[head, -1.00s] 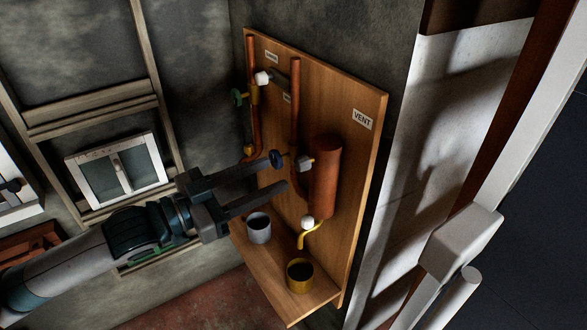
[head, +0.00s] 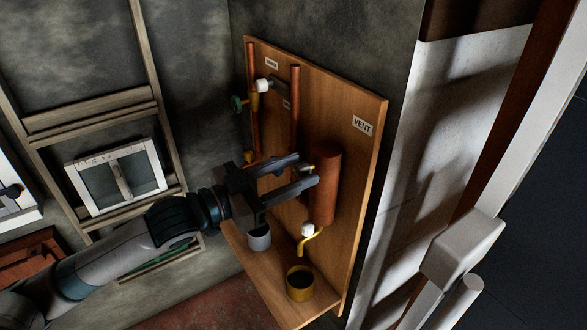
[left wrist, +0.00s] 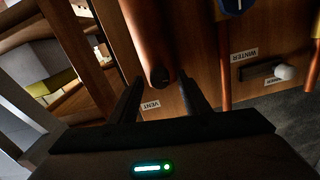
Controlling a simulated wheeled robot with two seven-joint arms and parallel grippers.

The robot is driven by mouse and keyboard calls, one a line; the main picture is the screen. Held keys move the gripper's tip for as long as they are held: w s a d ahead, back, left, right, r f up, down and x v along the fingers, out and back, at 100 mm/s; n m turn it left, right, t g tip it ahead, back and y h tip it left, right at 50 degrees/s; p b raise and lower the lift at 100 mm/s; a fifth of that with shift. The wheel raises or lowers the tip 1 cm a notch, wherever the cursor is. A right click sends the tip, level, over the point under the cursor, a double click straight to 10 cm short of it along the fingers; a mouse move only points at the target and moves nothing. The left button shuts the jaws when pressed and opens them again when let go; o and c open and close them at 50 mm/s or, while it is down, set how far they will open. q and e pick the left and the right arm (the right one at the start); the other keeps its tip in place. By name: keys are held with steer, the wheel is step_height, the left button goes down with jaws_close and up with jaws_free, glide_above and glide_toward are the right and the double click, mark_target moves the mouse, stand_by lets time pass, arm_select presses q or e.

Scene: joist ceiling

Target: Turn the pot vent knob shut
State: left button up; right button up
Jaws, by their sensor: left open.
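The copper pot (head: 327,185), an upright cylinder, is mounted on the wooden board. In the left wrist view the pot (left wrist: 150,35) runs down from the top, ending in a dark round end between the fingers. My left gripper (head: 306,169) is open, with its fingertips close to the pot's upper left side; I cannot tell if they touch it. A blue knob (left wrist: 232,5) is cut by the top edge of the wrist view, outside the fingers. In the head view my gripper hides the spot left of the pot. My right gripper is not in view.
A VENT label (head: 362,126) is on the wooden board (head: 365,160). A grey cup (head: 259,238) and yellow cup (head: 300,284) stand on the shelf below.

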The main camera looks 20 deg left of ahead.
arm_select(q)
steer(key=c, duration=1)
steer(key=shift+c, duration=0.2)
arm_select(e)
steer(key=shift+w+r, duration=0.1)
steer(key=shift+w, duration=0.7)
